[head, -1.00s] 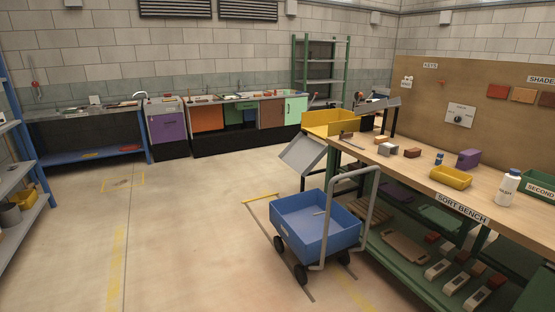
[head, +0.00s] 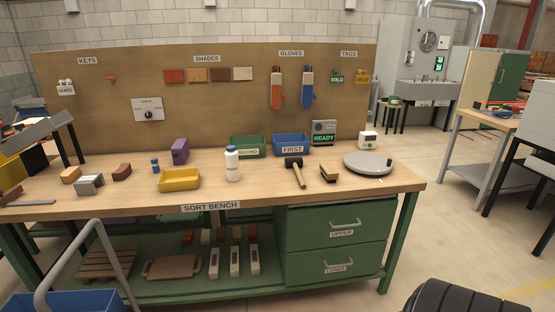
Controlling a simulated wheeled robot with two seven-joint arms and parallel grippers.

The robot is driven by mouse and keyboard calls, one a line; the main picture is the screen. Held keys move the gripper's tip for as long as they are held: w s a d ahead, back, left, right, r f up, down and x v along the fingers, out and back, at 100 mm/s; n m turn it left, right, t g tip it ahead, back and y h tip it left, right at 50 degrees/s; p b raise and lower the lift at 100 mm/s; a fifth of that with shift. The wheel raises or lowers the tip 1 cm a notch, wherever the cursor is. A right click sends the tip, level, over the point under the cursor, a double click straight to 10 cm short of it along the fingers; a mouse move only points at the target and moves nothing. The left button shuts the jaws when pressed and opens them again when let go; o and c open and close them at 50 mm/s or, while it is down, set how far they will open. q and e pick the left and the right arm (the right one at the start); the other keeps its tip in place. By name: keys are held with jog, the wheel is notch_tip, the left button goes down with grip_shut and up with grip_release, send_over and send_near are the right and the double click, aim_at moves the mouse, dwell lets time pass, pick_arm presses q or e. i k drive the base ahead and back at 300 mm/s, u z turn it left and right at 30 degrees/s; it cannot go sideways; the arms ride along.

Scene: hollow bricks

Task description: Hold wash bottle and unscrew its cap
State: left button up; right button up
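The wash bottle (head: 232,166) is white with a dark blue cap (head: 231,149). It stands upright on the sort bench (head: 330,191), between the yellow tray and the mallet. The cap sits on top of the bottle. Neither of my grippers shows in the head view, and nothing is touching the bottle.
A yellow tray (head: 180,180) is left of the bottle. A green bin (head: 248,147) and a blue bin (head: 291,144) stand behind it. A mallet (head: 296,170), a brush (head: 329,173) and a grey turntable (head: 368,163) lie to the right. A blue cart (head: 65,302) stands at the front left.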

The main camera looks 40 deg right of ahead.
aim_at(231, 158)
jog(key=z, duration=0.7)
jog(key=i, duration=1)
jog(key=z, duration=0.5)
